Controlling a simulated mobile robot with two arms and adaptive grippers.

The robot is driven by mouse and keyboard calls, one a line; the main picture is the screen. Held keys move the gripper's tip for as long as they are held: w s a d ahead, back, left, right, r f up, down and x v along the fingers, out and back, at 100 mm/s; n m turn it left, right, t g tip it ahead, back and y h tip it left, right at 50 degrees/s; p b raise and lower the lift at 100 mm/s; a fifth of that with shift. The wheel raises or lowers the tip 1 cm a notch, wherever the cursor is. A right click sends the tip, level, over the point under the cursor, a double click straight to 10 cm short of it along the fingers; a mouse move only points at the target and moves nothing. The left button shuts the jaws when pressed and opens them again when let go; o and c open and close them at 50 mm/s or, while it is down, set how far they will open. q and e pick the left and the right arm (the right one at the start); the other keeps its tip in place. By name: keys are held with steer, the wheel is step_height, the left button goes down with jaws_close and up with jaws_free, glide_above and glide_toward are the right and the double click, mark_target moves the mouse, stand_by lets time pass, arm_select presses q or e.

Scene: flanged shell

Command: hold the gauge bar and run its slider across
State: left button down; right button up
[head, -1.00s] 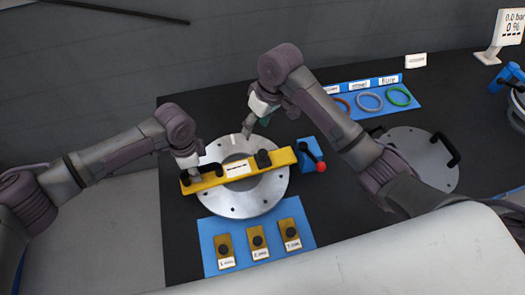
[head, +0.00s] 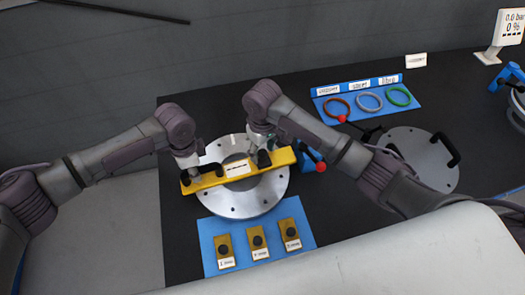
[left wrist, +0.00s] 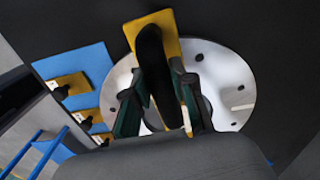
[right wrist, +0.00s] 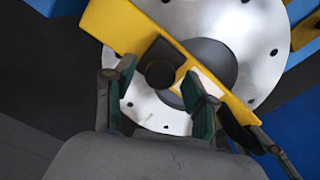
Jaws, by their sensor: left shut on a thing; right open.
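The yellow gauge bar (head: 282,158) lies across the round metal flange (head: 245,207), with a white label near its middle. My left gripper (head: 195,174) is shut on the black handle at the bar's left end; the handle (left wrist: 152,55) shows between the fingers in the left wrist view. The slider's dark knob (head: 264,159) stands on the bar right of the label. My right gripper (head: 262,149) is open at the knob. In the right wrist view the knob (right wrist: 160,70) shows between the spread fingertips; I cannot tell whether they touch it.
A blue mat (head: 210,227) with several labelled yellow blocks lies in front of the flange. A red-balled lever (head: 321,167) stands close right. Behind right, a blue board (head: 418,110) holds coloured rings, and a round plate (head: 410,150) with black handles lies beyond my right arm.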

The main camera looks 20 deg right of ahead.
steer(key=shift+f, duration=0.45)
steer(key=shift+c, duration=0.3)
jaws_close()
